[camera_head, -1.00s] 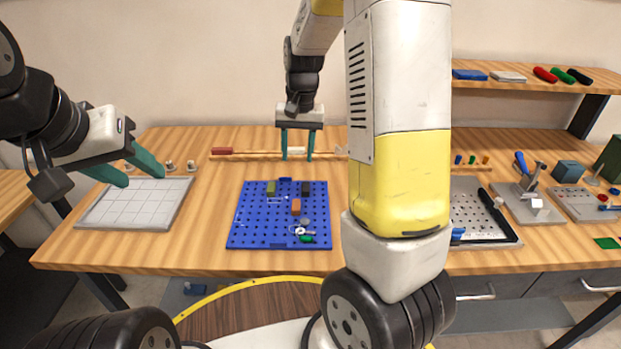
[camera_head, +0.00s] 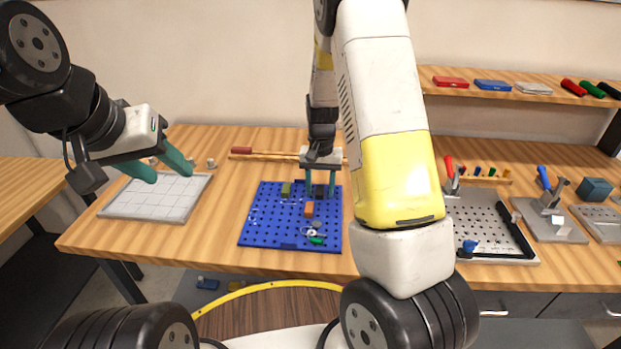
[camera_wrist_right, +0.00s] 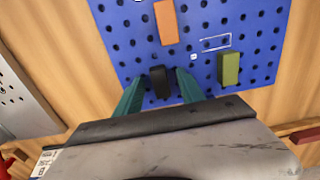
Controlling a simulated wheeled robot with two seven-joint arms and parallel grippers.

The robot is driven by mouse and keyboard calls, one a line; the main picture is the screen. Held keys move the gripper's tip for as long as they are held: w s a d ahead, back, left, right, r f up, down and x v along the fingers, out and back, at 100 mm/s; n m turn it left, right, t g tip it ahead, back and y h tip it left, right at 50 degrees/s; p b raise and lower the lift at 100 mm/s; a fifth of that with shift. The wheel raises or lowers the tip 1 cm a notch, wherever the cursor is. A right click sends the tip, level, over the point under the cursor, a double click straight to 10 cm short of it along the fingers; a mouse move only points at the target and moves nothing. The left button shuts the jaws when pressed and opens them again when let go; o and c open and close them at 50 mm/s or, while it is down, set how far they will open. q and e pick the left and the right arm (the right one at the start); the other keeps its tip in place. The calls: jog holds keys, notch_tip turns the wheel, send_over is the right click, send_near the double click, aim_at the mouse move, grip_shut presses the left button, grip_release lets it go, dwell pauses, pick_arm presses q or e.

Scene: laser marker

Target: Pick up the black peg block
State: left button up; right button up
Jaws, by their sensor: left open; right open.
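The black peg block (camera_head: 319,190) stands on the blue pegboard (camera_head: 268,226) near its far right corner. In the right wrist view the black peg block (camera_wrist_right: 160,82) shows between the fingertips of my right gripper (camera_wrist_right: 160,88). My right gripper (camera_head: 320,190) is open, pointing down, with one green finger on each side of the block; I cannot tell whether either finger touches it. My left gripper (camera_head: 168,168) is open and empty above the white grid tray (camera_head: 125,206).
On the pegboard are an olive block (camera_head: 286,190), an orange block (camera_head: 309,209), and a green piece (camera_head: 316,240) beside small metal rings. A wooden rod with a red end (camera_head: 242,150) lies behind the board. A metal perforated tray (camera_head: 478,232) lies at right.

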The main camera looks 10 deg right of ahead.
aim_at(318, 193)
jog(key=shift+c, duration=0.3)
grip_shut()
jog(key=shift+r, duration=0.5)
jog(key=r, duration=0.1)
jog(key=s+r, duration=0.1)
jog(key=shift+a+r, duration=0.35)
jog(key=shift+a, duration=0.05)
jog(key=s+a, duration=0.3)
jog(key=s, duration=0.1)
jog(key=s+a+r, duration=0.1)
jog(key=s+a, duration=0.1)
jog(key=s, duration=0.2)
jog(key=s+a, duration=0.3)
jog(key=s, duration=0.1)
jog(key=shift+a+r, duration=0.15)
jog(key=shift+a, duration=0.15)
